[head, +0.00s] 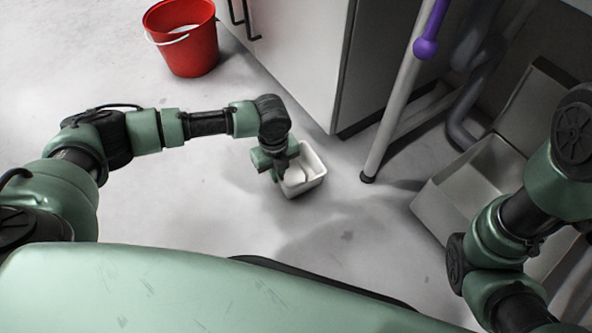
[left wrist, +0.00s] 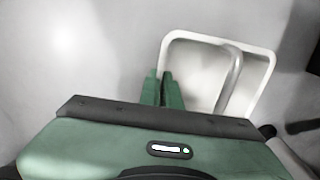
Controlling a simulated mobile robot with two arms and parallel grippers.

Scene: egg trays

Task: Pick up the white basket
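The white basket (head: 316,166) is a small open box with rounded corners and a handle, near the cabinet's foot in the head view. In the left wrist view the basket (left wrist: 218,38) shows from above, its handle lying across the opening. My left gripper (head: 279,174) is at the basket's left side. In the left wrist view its fingers (left wrist: 162,90) are close together, with the basket's left wall between them. I cannot tell whether the basket touches the floor. My right gripper is out of view; only my right arm shows.
A red bucket (head: 190,55) stands at the upper left. A white cabinet (head: 300,65) stands behind the basket. A pale table leg (head: 393,110) and a grey open box (head: 470,185) are to the right. The floor left of the basket is clear.

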